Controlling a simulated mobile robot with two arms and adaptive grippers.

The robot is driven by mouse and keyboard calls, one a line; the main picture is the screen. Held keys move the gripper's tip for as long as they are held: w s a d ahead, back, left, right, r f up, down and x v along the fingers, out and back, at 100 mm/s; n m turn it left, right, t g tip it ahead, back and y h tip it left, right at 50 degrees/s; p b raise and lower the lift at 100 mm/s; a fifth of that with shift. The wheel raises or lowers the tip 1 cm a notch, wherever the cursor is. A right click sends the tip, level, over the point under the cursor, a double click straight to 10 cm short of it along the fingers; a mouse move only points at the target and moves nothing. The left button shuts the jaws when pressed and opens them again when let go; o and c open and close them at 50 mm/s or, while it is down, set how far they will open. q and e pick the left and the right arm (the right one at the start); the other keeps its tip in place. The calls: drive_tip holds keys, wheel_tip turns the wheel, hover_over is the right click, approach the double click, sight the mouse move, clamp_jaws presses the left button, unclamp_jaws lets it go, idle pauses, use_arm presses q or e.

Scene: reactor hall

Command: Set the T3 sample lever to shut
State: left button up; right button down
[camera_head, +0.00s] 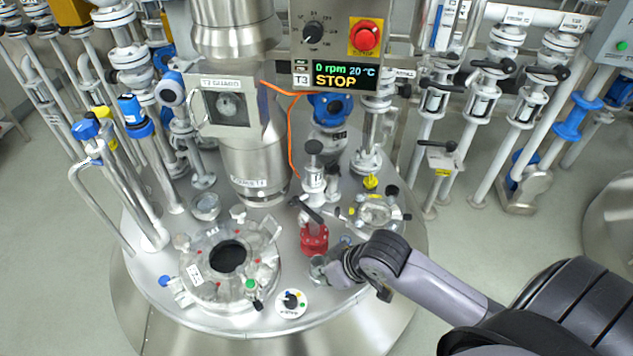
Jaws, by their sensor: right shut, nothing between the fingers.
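The T3 vessel's round steel lid (150,290) fills the middle of the view. A red valve body (314,238) with a dark lever (305,209) stands on its right half, the lever slanting up to the left. A round white dial (291,303) with a black knob and coloured dots sits at the lid's front. No sample label is readable, so I cannot tell for sure which is the sample lever. My right gripper (328,268) is shut and empty, low over the lid just right of and in front of the red valve. My left gripper is out of view.
An open manhole ring (226,258) is left of the dial. A panel reading T3, STOP (336,75), with a red button (365,37), hangs above. An orange cable (291,140) runs down behind the red valve. Pipes crowd the left and back; floor at right is partly clear.

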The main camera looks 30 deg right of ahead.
drive_tip(key=w+d+r+m+p, duration=0.1)
drive_tip(key=w+d+r+p, duration=0.25)
drive_tip(key=r, duration=0.25)
drive_tip(key=w+d+r+p, duration=0.2)
drive_tip(key=w+r+p, duration=0.1)
drive_tip(key=r+p, duration=0.3)
drive_tip(key=w+d+r+m+p, duration=0.1)
drive_tip(key=w+d+r+p, duration=0.2)
drive_tip(key=r, duration=0.4)
hover_over(308, 211)
drive_tip(key=s+d, duration=0.1)
drive_tip(key=d, duration=0.1)
wheel_tip(308, 211, down, 10)
use_arm(q)
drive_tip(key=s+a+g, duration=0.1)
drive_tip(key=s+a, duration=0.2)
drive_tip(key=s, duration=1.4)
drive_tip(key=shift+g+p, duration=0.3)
drive_tip(key=shift+p, duration=0.05)
use_arm(e)
drive_tip(key=shift+s+f+t, duration=0.3)
drive_tip(key=shift+f+t, duration=0.1)
drive_tip(key=shift+f, duration=0.5)
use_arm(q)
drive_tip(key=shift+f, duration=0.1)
